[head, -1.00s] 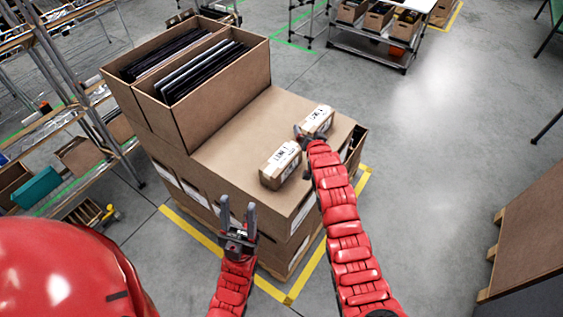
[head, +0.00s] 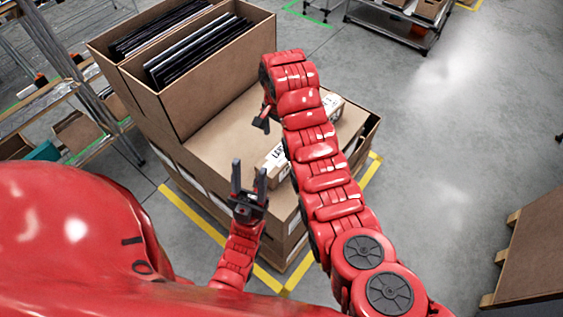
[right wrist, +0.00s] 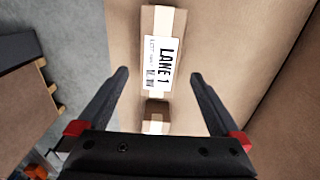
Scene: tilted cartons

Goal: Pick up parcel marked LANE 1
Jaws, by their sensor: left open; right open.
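The parcel marked LANE 1 (right wrist: 155,62) is a small brown box with tape and a white label, lying beyond my right fingertips in the right wrist view. In the head view the near parcel (head: 273,163) appears to be the same one, partly hidden by my right arm. A second small parcel (head: 333,104) lies farther back; it also shows in the right wrist view (right wrist: 155,118). My right gripper (head: 261,122) is open and empty above the carton top, with no contact visible. My left gripper (head: 249,168) is open and empty at the carton stack's front edge.
The parcels lie on a large carton stack (head: 208,138). A tall open carton (head: 210,75) with dark flat items rises at the back left. Shelving stands at the left. A pallet load (head: 530,240) stands at the right, with clear floor between.

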